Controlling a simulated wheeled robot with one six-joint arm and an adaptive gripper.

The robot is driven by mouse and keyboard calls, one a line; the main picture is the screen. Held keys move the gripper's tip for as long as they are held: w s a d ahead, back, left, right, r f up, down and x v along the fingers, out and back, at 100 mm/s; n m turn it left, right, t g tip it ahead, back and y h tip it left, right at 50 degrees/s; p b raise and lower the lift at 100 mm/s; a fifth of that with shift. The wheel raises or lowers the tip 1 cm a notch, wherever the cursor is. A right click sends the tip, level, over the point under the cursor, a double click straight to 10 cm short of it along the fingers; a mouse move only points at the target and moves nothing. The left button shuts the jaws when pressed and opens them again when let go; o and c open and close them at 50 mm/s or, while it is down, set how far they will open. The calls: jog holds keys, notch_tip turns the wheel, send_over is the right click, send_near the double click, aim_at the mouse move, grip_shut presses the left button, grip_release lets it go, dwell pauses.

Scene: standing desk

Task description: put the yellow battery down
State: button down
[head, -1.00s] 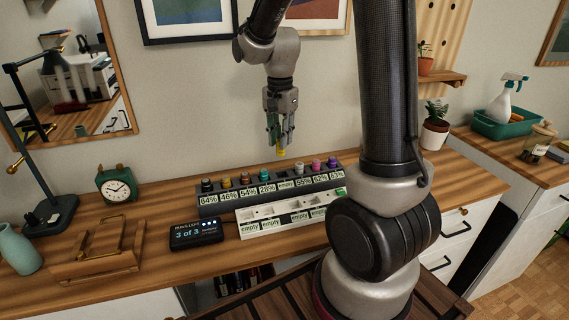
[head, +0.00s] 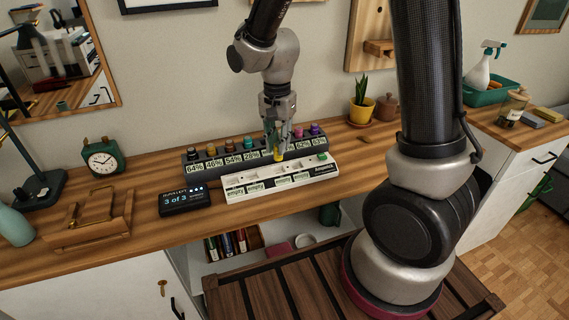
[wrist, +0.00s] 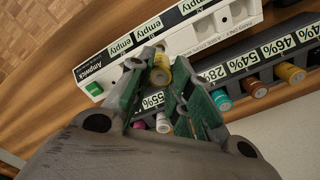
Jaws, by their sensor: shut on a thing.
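The yellow battery (head: 279,156) is held upright between the fingertips of my gripper (head: 276,147); its end also shows in the wrist view (wrist: 160,75). My gripper is shut on it, just above the line where the dark rack and white tray meet. The dark rack (head: 222,155) holds several batteries of different colours with percentage labels; my gripper covers part of its row. The white tray (head: 250,180) in front has slots labelled "empty" and a green part at its right end. I cannot tell whether the battery touches either one.
A small black display (head: 184,200) reading "3 of 3" stands left of the tray. A green clock (head: 102,158) and a wooden stand (head: 92,221) are further left. A yellow-potted plant (head: 361,112) stands behind to the right. The desktop right of the tray is mostly clear.

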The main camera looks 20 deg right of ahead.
aim_at(278, 158)
jog(key=shift+f, duration=2.8)
jog(key=c, duration=1.3)
grip_release()
jog(key=shift+f, duration=0.1)
notch_tip(278, 158, up, 12)
jog(key=shift+f, duration=0.25)
jog(key=shift+s+d+r, duration=0.1)
jog(key=shift+d+r, duration=0.05)
jog(key=shift+r, duration=0.45)
jog(key=s+d+r+n+t, duration=0.2)
jog(key=s+d+r+n, duration=0.2)
jog(key=s+d, duration=0.3)
jog(key=s+d+r+n+t, duration=0.2)
jog(key=s+d+r+n, duration=0.3)
jog(key=s, duration=0.7)
jog(key=shift+d+r, duration=1.25)
jog(key=shift+d, duration=0.05)
